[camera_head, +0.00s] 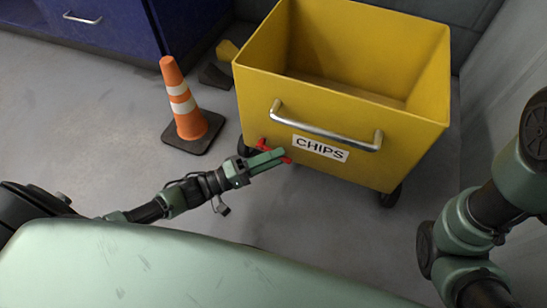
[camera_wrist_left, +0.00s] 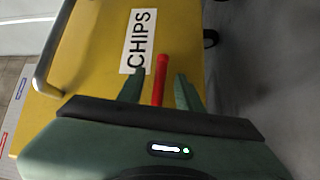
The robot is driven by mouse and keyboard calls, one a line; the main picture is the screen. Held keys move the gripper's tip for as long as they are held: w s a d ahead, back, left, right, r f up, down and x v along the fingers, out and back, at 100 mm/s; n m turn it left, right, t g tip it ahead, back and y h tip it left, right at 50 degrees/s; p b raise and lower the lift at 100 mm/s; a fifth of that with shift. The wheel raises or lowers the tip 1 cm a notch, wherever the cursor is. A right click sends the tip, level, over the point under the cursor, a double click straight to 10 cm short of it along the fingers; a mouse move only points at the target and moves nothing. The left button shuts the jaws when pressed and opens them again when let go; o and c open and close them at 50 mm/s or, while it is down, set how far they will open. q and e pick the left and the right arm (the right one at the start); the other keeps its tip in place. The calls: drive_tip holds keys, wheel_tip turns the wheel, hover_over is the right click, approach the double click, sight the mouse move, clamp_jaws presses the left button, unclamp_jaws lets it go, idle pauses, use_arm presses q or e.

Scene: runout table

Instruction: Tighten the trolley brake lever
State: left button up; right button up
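The yellow trolley (camera_head: 350,130) is a bin marked CHIPS with a silver handle on its front. Its red brake lever (camera_head: 262,143) is low on the front left, partly hidden by my left gripper (camera_head: 279,156). In the left wrist view, the red lever (camera_wrist_left: 161,72) points up between the two green fingers of the left gripper (camera_wrist_left: 158,85). Narrow gaps show on both sides of the lever, so the gripper is open around it. Whether a finger touches the lever is not clear. My right arm shows at the right edge; its gripper is out of view.
An orange and white cone (camera_head: 182,100) on a dark base stands left of the trolley. A blue cabinet (camera_head: 110,25) is at the back left, and a grey wall is at the right. The trolley has dark wheels (camera_head: 390,197). The grey floor in front of it is clear.

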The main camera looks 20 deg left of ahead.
use_arm(q)
clamp_jaws()
idle(1.3)
